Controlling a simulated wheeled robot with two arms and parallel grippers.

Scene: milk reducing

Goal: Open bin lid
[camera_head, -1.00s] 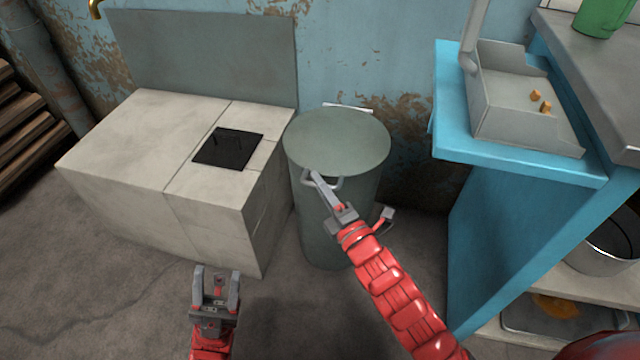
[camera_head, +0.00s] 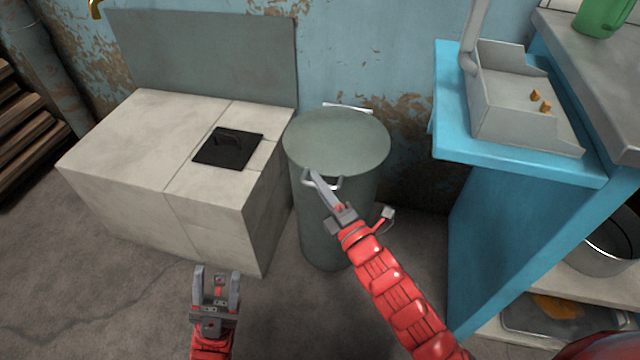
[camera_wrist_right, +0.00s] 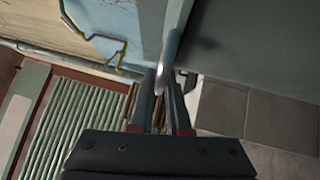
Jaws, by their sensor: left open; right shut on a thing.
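The bin (camera_head: 340,222) is a grey-green cylinder standing on the floor, with a round flat lid (camera_head: 338,138) on top that lies level and closed. A metal handle (camera_head: 337,184) sticks out at the lid's front edge. My right gripper (camera_head: 314,176) is at the front of the lid, shut on this handle at its left side. In the right wrist view the curved handle (camera_wrist_right: 172,55) runs down between the fingers of the right gripper (camera_wrist_right: 160,90). My left gripper (camera_head: 217,274) is open and empty, low in front of the white block, apart from the bin.
A white tiled block (camera_head: 130,150) with a black plate (camera_head: 228,148) stands close to the bin's left. A blue table (camera_head: 520,240) with a grey tray (camera_head: 515,120) stands to the right. The wall is behind the bin; the floor in front is bare.

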